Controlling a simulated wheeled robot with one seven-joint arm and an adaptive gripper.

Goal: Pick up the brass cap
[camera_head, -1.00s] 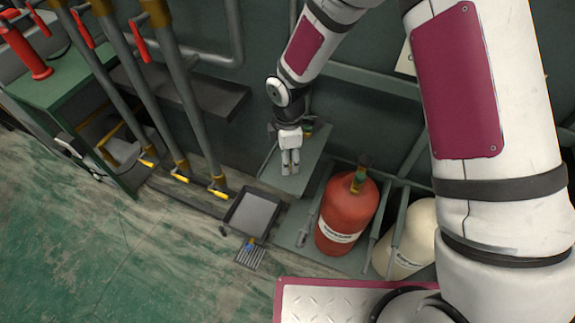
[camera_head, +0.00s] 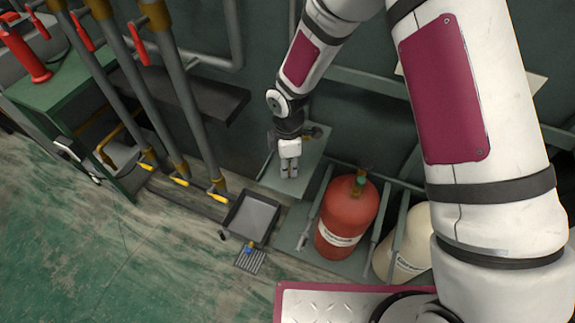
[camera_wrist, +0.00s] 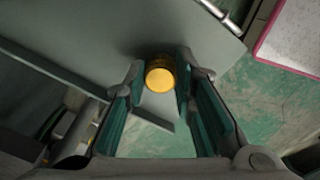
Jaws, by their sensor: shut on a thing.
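The brass cap (camera_wrist: 160,76) is a small round golden piece between my two fingertips in the wrist view. My gripper (camera_wrist: 160,82) is shut on it, with a teal-padded finger at each side of the cap. In the head view my gripper (camera_head: 289,174) points down over a grey-green shelf (camera_head: 305,172). The shelf surface (camera_wrist: 120,30) fills the upper part of the wrist view. The cap cannot be made out in the head view. Whether it still touches the shelf is not clear.
A red gas cylinder (camera_head: 347,217) and a cream cylinder (camera_head: 402,255) stand in a rack right of the shelf. A black tray (camera_head: 251,219) lies at the lower left. Grey pipes (camera_head: 189,90) with red handles rise at left. Green floor (camera_head: 70,245) is open at lower left.

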